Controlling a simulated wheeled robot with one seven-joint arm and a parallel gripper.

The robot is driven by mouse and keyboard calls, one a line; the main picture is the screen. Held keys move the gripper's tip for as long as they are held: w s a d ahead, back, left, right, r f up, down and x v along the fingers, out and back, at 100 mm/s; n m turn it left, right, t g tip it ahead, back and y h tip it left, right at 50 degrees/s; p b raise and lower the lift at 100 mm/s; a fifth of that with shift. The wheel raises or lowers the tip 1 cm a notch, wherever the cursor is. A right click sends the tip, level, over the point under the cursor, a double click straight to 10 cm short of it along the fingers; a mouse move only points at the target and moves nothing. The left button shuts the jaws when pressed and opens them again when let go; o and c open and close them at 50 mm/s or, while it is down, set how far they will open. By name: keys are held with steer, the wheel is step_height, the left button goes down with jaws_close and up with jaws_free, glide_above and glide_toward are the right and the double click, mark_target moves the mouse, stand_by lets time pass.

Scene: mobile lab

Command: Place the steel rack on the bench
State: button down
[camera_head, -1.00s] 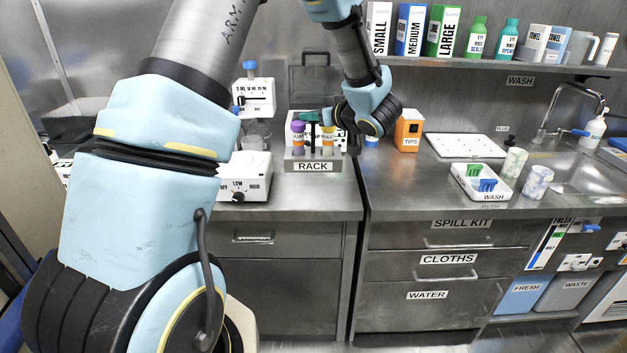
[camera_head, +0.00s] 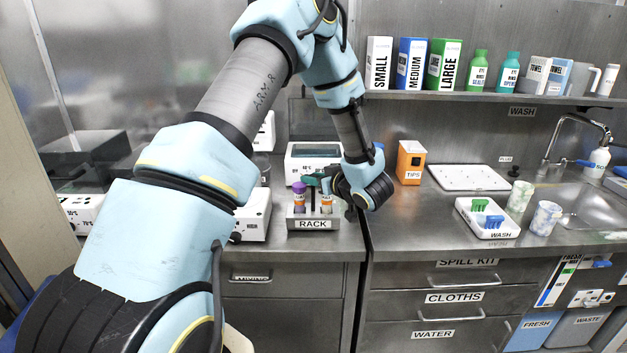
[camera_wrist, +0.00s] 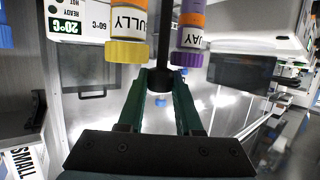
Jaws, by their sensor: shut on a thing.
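The steel rack (camera_head: 288,224), labelled RACK, is upright at the front of the left bench (camera_head: 345,238), with tubes in it. I cannot tell whether its base touches the bench top. My gripper (camera_head: 318,181) reaches down to the rack's top from behind and right, its green fingers between the tubes. In the wrist view, my gripper's fingers (camera_wrist: 160,95) are shut on the rack's dark post (camera_wrist: 162,78). A yellow-capped tube (camera_wrist: 127,52) and a purple-capped tube (camera_wrist: 188,58) flank it. The rack's lower body is out of the wrist view.
A white device with a dial (camera_head: 254,215) stands close left of the rack, and another white device (camera_head: 310,160) behind it. An orange TIPS box (camera_head: 410,163) and a white WASH tray (camera_head: 486,228) are on the right bench. A strip of bench front is clear.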

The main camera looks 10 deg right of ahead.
steer(key=shift+f, duration=0.45)
steer(key=shift+f, duration=0.15)
steer(key=c, duration=0.6)
jaws_free()
